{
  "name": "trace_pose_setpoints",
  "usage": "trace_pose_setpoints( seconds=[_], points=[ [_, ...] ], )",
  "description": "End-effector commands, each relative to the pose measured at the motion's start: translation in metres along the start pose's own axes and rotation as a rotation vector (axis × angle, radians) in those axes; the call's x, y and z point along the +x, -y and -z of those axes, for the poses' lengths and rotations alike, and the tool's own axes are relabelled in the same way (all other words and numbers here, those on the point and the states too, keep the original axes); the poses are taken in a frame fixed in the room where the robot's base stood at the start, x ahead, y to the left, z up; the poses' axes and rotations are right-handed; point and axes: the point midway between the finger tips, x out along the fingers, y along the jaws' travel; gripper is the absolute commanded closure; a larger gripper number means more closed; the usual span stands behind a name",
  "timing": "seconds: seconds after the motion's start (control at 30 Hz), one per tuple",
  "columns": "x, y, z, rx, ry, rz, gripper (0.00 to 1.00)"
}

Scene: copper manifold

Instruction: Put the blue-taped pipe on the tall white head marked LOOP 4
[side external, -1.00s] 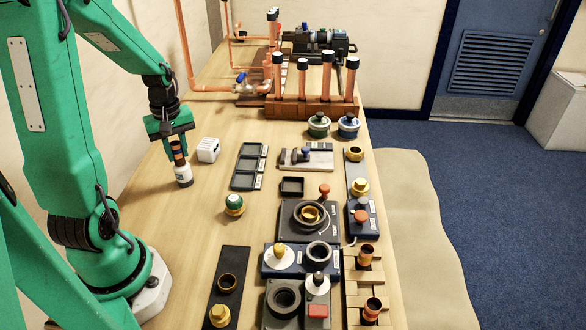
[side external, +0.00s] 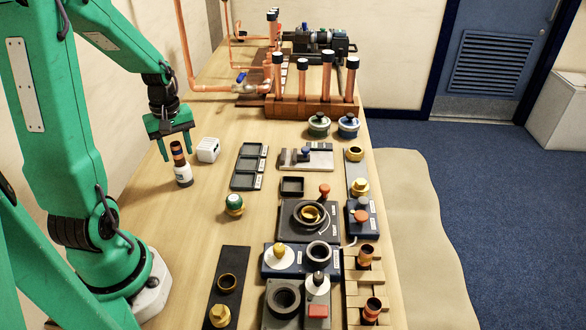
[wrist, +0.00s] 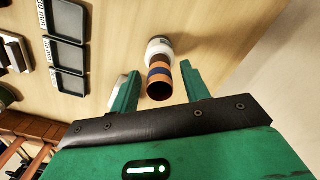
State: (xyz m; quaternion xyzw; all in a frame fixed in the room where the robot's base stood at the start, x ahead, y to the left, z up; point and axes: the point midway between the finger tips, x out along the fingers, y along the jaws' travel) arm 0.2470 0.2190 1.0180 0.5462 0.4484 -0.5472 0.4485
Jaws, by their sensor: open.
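The blue-taped pipe (side external: 178,152) is a short copper tube with a dark band, which shows blue in the wrist view (wrist: 159,76). It stands upright on a white head with a dark band (side external: 183,175), also visible in the wrist view (wrist: 160,47). Any LOOP 4 marking is not readable. My gripper (side external: 178,153) is open, its fingers apart on either side of the pipe's upper end. In the wrist view my gripper (wrist: 160,70) shows gaps between both fingers and the pipe. How deep the pipe sits in the head is hidden.
A white slotted block (side external: 208,150) stands just right of the head. Several capped copper pipes stand in a wooden rack (side external: 310,106) at the back. Table around the head is mostly clear.

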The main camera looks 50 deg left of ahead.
Motion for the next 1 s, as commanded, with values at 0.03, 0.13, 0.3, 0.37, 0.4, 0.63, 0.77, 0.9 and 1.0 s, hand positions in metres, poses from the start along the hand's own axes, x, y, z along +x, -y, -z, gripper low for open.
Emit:
trace_pose_setpoints(
  seconds=[0.03, 0.13, 0.3, 0.37, 0.4, 0.63, 0.77, 0.9, 1.0],
  points=[
    [-0.004, -0.001, 0.001, 0.000, -0.003, -0.002, 0.54],
    [-0.014, -0.001, 0.001, 0.000, -0.004, -0.003, 0.54],
    [-0.038, -0.001, 0.001, 0.000, -0.006, -0.005, 0.54],
    [-0.048, -0.001, 0.001, 0.000, -0.006, -0.005, 0.54],
    [-0.055, -0.001, 0.001, 0.000, -0.006, -0.004, 0.54],
    [-0.091, 0.000, 0.001, 0.000, -0.004, -0.003, 0.54],
    [-0.106, 0.000, 0.001, 0.000, -0.003, -0.002, 0.54],
    [-0.115, 0.000, 0.000, 0.000, -0.003, -0.002, 0.54],
    [-0.117, 0.000, 0.000, 0.000, -0.002, -0.001, 0.54]
  ],
)
